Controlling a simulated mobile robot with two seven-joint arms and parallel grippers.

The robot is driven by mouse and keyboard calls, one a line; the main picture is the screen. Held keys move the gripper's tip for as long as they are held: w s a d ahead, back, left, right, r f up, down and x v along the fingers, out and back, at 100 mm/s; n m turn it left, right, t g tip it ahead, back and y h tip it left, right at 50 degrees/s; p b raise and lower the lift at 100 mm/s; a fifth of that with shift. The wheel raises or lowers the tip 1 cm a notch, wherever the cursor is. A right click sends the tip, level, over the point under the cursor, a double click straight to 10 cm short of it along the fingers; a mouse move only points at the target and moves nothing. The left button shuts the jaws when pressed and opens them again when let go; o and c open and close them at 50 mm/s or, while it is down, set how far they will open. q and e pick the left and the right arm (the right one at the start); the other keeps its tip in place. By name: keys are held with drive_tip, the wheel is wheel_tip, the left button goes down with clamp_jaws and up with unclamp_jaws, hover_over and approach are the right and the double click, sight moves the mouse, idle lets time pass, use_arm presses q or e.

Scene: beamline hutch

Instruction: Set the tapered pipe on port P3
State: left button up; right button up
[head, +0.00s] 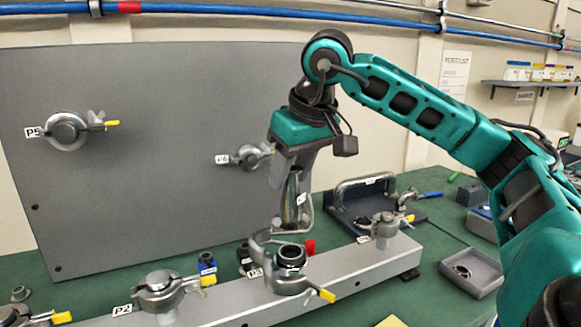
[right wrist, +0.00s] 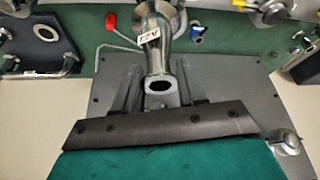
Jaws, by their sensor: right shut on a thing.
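My right gripper (head: 295,168) points down and is shut on the tapered pipe (head: 293,207), a shiny metal piece with a small white label. The pipe hangs upright above port P3 (head: 288,284) and slightly behind it in the head view; I cannot tell the exact gap. In the right wrist view the pipe (right wrist: 160,58) stands between the fingers, its narrow open end towards the camera. P3 sits on the grey rail, with a black ring on top, its clamp (head: 262,243) swung open and a yellow handle. My left gripper is not in view.
The grey rail (head: 345,262) also bears clamped ports P2 (head: 160,284) and another (head: 384,228) to the right. Small blue (head: 207,262) and red (head: 310,247) items stand behind P3. A dark fixture with a handle (head: 366,186) and a grey tray (head: 487,276) lie right.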

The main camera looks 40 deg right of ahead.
sight(291, 205)
drive_tip(key=shift+f+b, duration=1.7)
drive_tip(key=shift+f, duration=0.95)
drive_tip(key=shift+f+b, duration=0.55)
drive_tip(key=shift+b, duration=0.05)
drive_tip(key=o, duration=1.2)
drive_tip(key=shift+o, duration=0.2)
